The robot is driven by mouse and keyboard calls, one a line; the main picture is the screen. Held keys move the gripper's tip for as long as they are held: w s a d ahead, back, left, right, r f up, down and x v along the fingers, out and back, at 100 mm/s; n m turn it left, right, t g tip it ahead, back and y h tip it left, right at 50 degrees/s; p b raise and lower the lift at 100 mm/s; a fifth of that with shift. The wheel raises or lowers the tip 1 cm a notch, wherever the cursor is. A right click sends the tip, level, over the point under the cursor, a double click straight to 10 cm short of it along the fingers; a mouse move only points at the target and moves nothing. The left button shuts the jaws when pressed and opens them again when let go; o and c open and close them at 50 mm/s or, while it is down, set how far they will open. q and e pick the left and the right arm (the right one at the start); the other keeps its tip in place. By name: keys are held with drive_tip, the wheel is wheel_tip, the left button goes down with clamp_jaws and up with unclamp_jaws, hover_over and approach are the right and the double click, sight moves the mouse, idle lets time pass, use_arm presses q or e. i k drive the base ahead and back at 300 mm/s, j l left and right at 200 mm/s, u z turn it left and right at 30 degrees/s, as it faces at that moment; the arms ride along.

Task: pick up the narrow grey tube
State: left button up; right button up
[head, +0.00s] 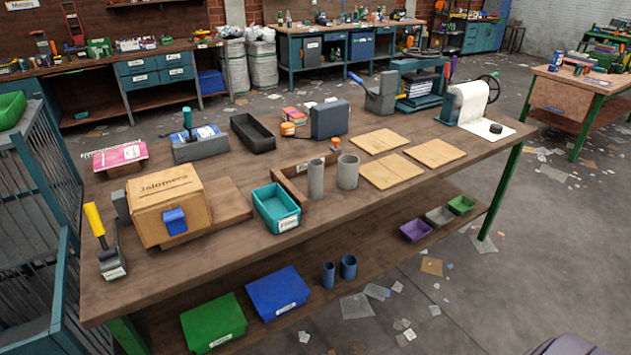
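The narrow grey tube (316,180) stands upright on the wooden workbench (370,215), near the middle of its top. A wider grey tube (348,172) stands upright close beside it on the right. The teal bin (291,226) with a white label is just left of the narrow tube, and a low wooden tray edge (291,189) is behind it. Neither of my grippers shows in the head view.
A cardboard box (172,203), a black tray (252,133) and flat wooden boards (391,171) are on the bench. Two blue tubes (348,267) and coloured bins (278,293) are on the lower shelf. The bench top in front of the grey tubes is clear.

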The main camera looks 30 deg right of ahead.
sight(314, 164)
drive_tip(key=i+z, duration=0.2)
drive_tip(key=i, duration=0.15)
drive_tip(key=i+j+z, duration=0.15)
drive_tip(key=i, duration=0.25)
drive_tip(key=i+j+z, duration=0.2)
drive_tip(key=i, duration=0.15)
